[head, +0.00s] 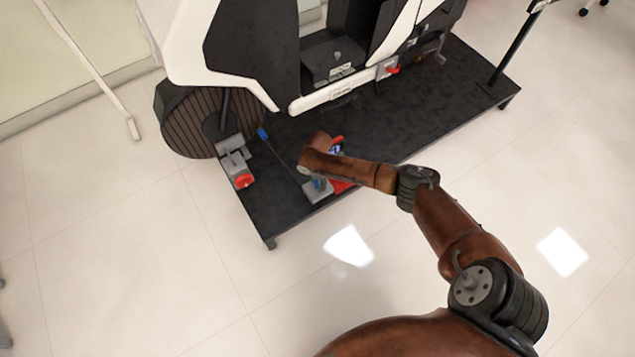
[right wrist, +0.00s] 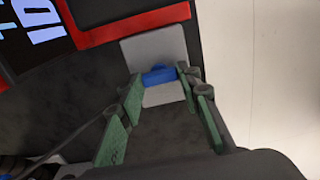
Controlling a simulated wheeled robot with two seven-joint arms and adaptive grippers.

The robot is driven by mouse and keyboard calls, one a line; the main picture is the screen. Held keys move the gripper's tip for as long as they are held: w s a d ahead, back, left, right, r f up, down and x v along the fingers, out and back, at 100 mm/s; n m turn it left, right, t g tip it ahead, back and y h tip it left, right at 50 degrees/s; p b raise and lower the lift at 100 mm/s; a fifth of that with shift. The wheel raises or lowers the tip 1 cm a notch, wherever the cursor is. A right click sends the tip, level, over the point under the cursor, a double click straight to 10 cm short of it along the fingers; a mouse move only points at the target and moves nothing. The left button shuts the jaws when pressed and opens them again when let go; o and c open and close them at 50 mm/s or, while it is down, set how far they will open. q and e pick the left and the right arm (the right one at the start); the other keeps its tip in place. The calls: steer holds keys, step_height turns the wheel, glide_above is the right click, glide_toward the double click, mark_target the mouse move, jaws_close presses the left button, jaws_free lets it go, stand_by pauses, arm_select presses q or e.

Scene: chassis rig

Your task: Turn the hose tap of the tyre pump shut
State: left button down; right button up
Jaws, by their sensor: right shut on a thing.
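The blue hose tap (right wrist: 158,74) sits on a pale grey block (right wrist: 153,45) in the right wrist view. My right gripper (right wrist: 162,80) has its green-padded fingers on both sides of the tap and is shut on it. In the head view the pale block (head: 316,193) shows just below the end of my right arm, with a bit of blue on it; my arm hides part of the pump. The tyre pump's red frame (head: 341,187) is beside the block, and in the right wrist view a red bar (right wrist: 130,26) runs by a dark display (right wrist: 35,25). My left gripper is out of view.
A thin dark hose runs to a blue end (head: 262,133) near the wheel (head: 192,122). A grey clamp with a red knob (head: 243,181) stands at the left of the black platform (head: 270,215). The white-and-black chassis (head: 240,50) rises behind. Floor in front is clear.

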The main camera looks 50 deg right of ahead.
steer(key=shift+w+a, duration=0.1)
steer(key=o, duration=1.2)
steer(key=shift+c, duration=0.2)
step_height(320, 180, up, 12)
stand_by(0.3)
